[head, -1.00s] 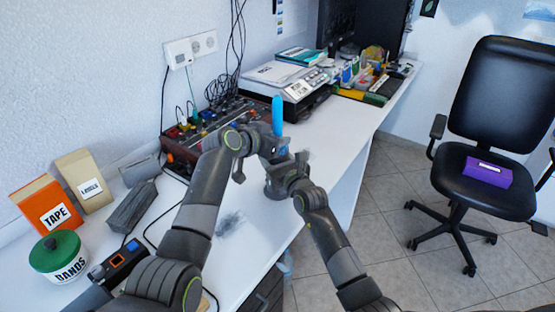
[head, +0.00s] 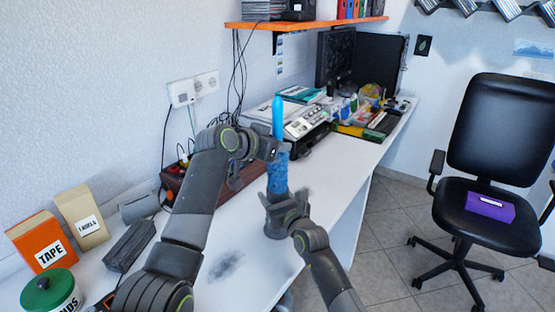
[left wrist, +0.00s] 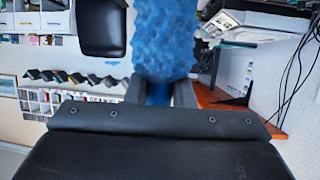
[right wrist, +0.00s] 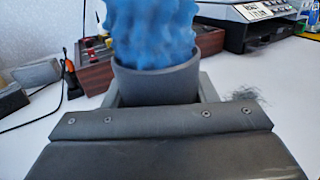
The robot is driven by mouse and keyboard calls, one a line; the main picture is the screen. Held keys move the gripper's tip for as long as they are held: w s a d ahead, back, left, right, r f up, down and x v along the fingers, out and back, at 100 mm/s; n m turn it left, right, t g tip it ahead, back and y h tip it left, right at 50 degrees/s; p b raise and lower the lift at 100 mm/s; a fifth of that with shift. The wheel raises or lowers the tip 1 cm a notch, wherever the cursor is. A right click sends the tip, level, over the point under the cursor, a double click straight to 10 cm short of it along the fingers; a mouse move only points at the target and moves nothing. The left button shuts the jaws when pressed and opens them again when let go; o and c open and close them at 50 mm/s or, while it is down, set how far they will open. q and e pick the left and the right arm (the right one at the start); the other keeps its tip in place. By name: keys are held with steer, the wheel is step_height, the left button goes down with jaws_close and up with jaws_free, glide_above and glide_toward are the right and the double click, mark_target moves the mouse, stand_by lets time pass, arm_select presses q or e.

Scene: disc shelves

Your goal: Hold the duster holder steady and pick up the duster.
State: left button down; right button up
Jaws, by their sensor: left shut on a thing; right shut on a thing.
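The duster stands upright, its smooth blue handle (head: 277,117) above its fluffy blue head (head: 277,177). My left gripper (head: 272,150) is shut on the handle; the left wrist view shows the handle (left wrist: 158,93) between the fingers and the fluffy head (left wrist: 167,38) beyond. The grey duster holder (head: 274,231) stands on the desk below. My right gripper (right wrist: 157,100) is shut on the holder; its cup (right wrist: 158,82) sits between the fingers in the right wrist view. Fluff (right wrist: 152,35) rises above the cup's rim; whether its lower end is still inside is hidden.
A dust smudge (head: 225,264) lies on the white desk (head: 325,190) beside the holder. A mixer (head: 180,178) and a printer (head: 306,124) stand behind. A tape box (head: 40,243) and a green-lidded tub (head: 49,292) are at left. An orange shelf (head: 310,24) hangs above.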

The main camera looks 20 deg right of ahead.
arm_select(q)
steer(key=shift+r, duration=0.2)
arm_select(e)
steer(key=o, duration=1.1)
steer(key=shift+s, duration=0.1)
